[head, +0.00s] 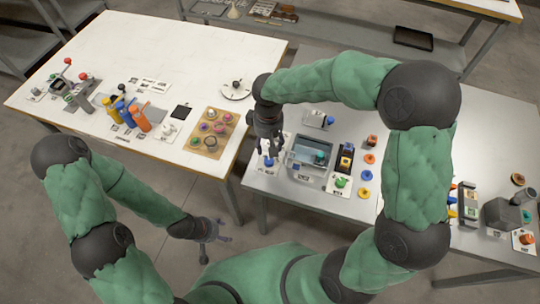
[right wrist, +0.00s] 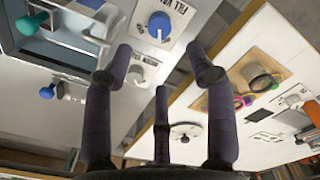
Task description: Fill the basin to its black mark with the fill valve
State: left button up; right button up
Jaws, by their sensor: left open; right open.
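The basin (head: 306,169) is a grey, box-like tank on the right table, with a teal thing inside it. My right gripper (head: 268,146) is open and empty above the knob's plate, apart from the knob.
Several coloured discs (head: 369,158) lie to the right. A gap separates this table from the left table (head: 190,60), which holds bottles (head: 139,118) and a wooden board (head: 211,147).

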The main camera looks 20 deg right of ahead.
aim_at(269, 160)
notch_tip(269, 160, down, 10)
jog(key=b, duration=0.3)
grip_shut()
